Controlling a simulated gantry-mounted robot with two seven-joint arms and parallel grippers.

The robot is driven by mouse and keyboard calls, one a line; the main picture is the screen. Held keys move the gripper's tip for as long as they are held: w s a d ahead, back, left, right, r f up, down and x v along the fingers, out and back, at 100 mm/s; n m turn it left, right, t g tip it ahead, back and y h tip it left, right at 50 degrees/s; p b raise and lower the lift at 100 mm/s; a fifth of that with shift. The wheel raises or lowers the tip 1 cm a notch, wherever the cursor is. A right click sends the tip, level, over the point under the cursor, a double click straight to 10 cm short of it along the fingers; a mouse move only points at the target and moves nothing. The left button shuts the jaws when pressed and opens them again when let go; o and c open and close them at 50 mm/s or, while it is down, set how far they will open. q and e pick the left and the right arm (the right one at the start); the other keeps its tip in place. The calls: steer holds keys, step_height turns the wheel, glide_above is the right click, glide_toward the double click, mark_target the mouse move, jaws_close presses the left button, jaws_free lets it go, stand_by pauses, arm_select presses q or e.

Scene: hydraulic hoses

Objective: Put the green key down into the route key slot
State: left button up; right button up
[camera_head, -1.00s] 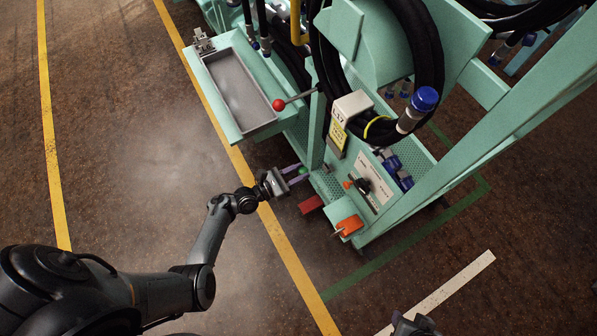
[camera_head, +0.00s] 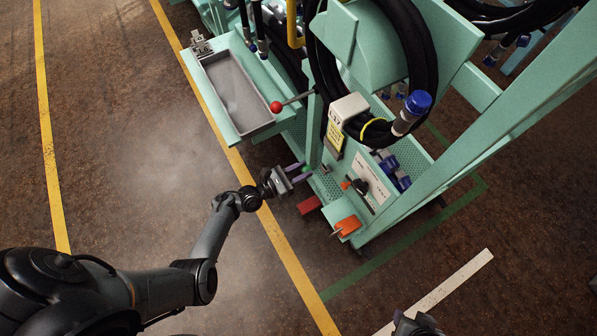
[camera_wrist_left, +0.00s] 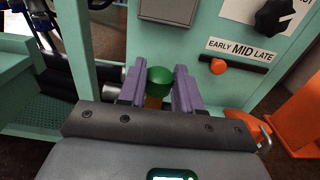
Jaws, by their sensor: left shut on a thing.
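My left gripper (camera_head: 298,174) is at the near edge of the green machine, beside its control panel. In the left wrist view its two purple fingers (camera_wrist_left: 160,88) are shut on the green key (camera_wrist_left: 160,76), which has a rounded green head and a yellowish part below. The key also shows as a small green spot in the head view (camera_head: 306,169). I cannot make out the route key slot for certain. Part of my right gripper (camera_head: 416,325) shows at the bottom edge, and its jaws cannot be read.
The panel carries a black knob (camera_wrist_left: 273,17) and an orange slider (camera_wrist_left: 218,66) under an EARLY MID LATE label (camera_wrist_left: 241,49). An orange pedal (camera_head: 348,226) and a red block (camera_head: 309,205) stand low nearby. A grey tray (camera_head: 207,75) and a red-balled lever (camera_head: 276,107) lie further back.

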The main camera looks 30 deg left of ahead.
arm_select(q)
steer(key=shift+x, duration=1.25)
steer(key=w+d+f+b, duration=0.2)
steer(key=w+b, duration=0.1)
steer(key=w, duration=0.2)
steer(key=shift+d+f+b, duration=0.3)
steer(key=shift+f+b, duration=0.05)
stand_by(0.6)
steer(key=shift+f, duration=0.3)
stand_by(0.3)
steer(key=o, duration=1.1)
steer(key=shift+s, duration=0.1)
